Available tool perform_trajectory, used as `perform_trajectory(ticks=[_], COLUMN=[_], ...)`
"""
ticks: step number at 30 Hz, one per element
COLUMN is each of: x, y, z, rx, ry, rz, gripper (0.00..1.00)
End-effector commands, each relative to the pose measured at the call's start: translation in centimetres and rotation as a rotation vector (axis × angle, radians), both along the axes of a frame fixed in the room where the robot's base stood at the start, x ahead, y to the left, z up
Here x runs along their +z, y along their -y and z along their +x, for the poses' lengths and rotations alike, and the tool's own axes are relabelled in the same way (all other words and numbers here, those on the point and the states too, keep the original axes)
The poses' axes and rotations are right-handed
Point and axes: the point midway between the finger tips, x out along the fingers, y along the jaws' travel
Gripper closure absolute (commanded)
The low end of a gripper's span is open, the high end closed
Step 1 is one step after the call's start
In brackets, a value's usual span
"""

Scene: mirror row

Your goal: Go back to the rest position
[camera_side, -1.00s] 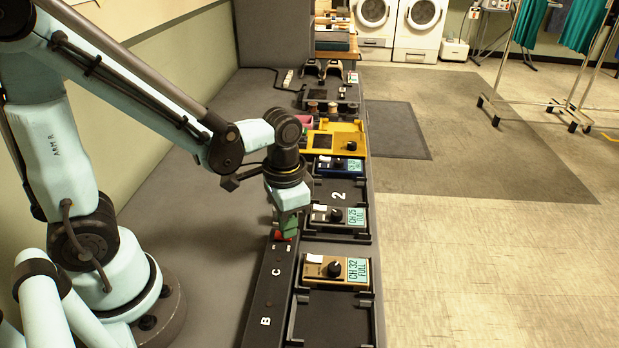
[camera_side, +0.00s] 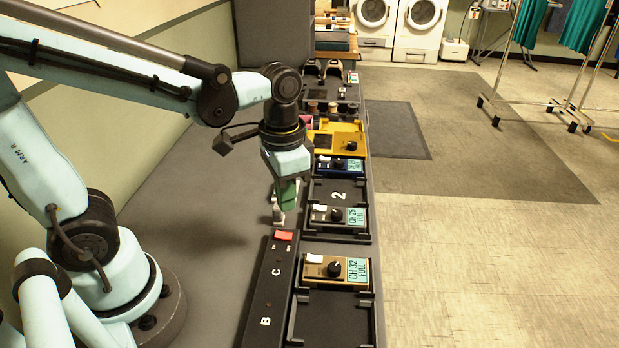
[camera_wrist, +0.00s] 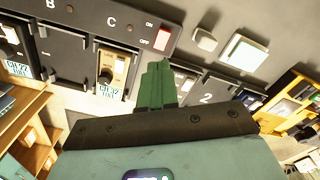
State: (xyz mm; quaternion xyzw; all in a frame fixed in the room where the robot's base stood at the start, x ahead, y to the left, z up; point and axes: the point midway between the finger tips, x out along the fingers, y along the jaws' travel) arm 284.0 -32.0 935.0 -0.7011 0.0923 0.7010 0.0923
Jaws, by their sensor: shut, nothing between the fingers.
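My gripper (camera_side: 284,203) has green fingers, shut with nothing between them, and points down above the row of devices. It hangs above and apart from the red rocker switch (camera_side: 283,236) at the far end of the black strip (camera_side: 262,318) lettered B and C. In the wrist view the closed green fingers (camera_wrist: 157,72) stand in the middle, with the red switch (camera_wrist: 162,38) just beyond their tips, beside ON and OFF marks. The side view partly hides a small white piece behind the fingers.
A tan unit (camera_side: 318,265) reading CH 32 FULL and a grey unit reading CH 25 FULL (camera_side: 352,216) sit right of the strip. A blue unit (camera_side: 325,163) and a yellow unit (camera_side: 325,143) stand farther back. The grey bench top (camera_side: 195,210) to the left is clear.

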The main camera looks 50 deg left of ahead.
Motion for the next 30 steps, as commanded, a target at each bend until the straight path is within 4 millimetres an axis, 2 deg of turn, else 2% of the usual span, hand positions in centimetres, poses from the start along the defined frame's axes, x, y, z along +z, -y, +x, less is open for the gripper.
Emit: perform_trajectory(ticks=[10,14,24,30], x=[0.2,0.5,2.4,3.2], y=[0.0,-0.3,-2.3,-3.0], z=[0.0,-0.1,0.2,0.4], rx=[0.001,0.023,0.183,0.241], ry=[0.003,0.053,0.434,0.584], rz=[-0.001,-0.006,-0.054,-0.076], gripper=[1.00,1.00,1.00,1.00])
